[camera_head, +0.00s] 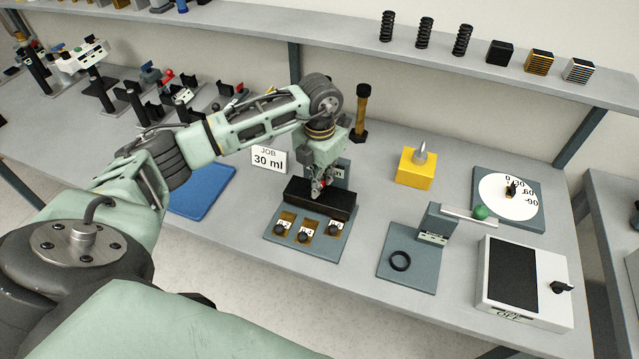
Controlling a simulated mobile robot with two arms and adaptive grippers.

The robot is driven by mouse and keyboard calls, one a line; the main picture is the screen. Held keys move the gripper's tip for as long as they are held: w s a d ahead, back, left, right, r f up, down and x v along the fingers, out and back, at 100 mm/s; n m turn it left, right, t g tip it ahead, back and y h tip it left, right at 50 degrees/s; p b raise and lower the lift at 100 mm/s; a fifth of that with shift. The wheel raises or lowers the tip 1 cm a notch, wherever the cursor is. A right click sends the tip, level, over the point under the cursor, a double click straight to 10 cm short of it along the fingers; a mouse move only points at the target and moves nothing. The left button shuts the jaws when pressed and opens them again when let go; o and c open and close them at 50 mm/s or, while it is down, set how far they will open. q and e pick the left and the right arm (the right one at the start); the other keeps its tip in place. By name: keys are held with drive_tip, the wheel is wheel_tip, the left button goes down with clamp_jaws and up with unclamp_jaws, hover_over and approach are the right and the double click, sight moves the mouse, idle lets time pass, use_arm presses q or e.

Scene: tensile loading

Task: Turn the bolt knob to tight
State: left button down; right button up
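My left gripper (320,187) points down at the long black block (328,205) at the back of a grey plate (332,247). It is small and dark against the block, so I cannot tell if it is open or shut, or touches the block. Several small black knobs (303,236) sit on brass-coloured labelled patches in front of the block. No knob shows a readable "tight" mark, so I cannot tell which is the bolt knob. Other black knobs are on the white dial (494,196) and on the white box (561,287) marked OFF. My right gripper is not in view.
A yellow block (415,168) and a stand with a green ball (480,212) are right. A shelf (440,58) runs above the bench.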

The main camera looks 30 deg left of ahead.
use_arm(q)
drive_tip(key=shift+f+m+b, duration=0.15)
drive_tip(key=shift+m+b, duration=0.6)
drive_tip(key=shift+m, duration=0.25)
drive_tip(key=shift+r+m, duration=0.2)
drive_tip(key=shift+m, duration=0.2)
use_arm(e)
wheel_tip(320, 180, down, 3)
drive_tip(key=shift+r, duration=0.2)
use_arm(q)
drive_tip(key=c, duration=2)
unclamp_jaws()
wheel_tip(320, 180, up, 12)
